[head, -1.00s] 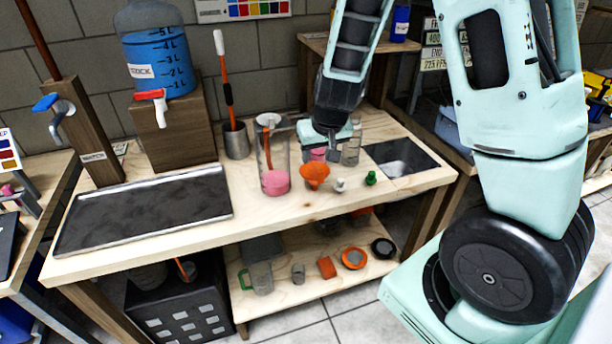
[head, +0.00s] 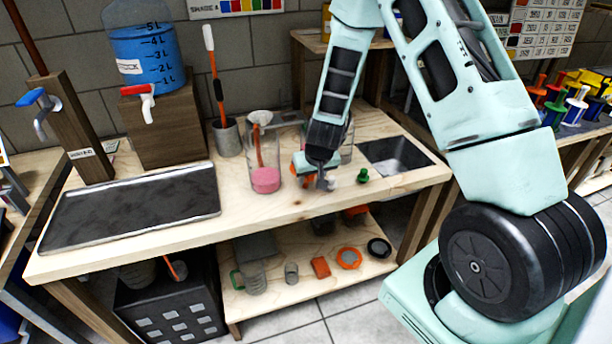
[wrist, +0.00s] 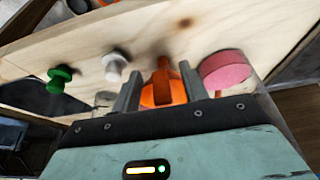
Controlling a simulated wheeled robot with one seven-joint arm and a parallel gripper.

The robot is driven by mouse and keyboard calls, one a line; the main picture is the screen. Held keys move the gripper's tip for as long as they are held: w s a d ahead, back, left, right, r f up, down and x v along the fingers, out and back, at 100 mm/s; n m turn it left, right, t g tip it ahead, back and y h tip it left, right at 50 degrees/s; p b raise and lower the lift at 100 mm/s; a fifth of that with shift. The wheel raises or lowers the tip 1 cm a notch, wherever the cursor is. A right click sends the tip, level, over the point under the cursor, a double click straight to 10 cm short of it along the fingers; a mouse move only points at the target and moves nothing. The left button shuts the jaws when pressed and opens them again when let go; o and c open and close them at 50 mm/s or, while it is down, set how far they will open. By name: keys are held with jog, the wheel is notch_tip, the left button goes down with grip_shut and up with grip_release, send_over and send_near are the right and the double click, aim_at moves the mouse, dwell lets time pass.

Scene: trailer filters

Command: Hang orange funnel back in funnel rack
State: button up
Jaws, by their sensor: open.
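The orange funnel (wrist: 162,88) lies between the two fingers of my gripper (wrist: 161,92) in the wrist view. The fingers are apart, one on each side of it, and I cannot tell whether they touch it. In the head view my gripper (head: 325,180) is low over the bench, and only a bit of the orange funnel (head: 308,182) shows beside it. At the far right stand several coloured, funnel-like pieces (head: 575,108); I cannot tell whether this is the funnel rack.
A clear jar with pink contents (head: 265,180) stands just left of my gripper. A green stopper (head: 362,176) and a white one (wrist: 115,66) are on its other side. A dark tray (head: 130,205) fills the bench's left.

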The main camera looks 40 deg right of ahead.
jog(key=shift+x, duration=1.4)
grip_shut()
jog(key=shift+r, duration=0.15)
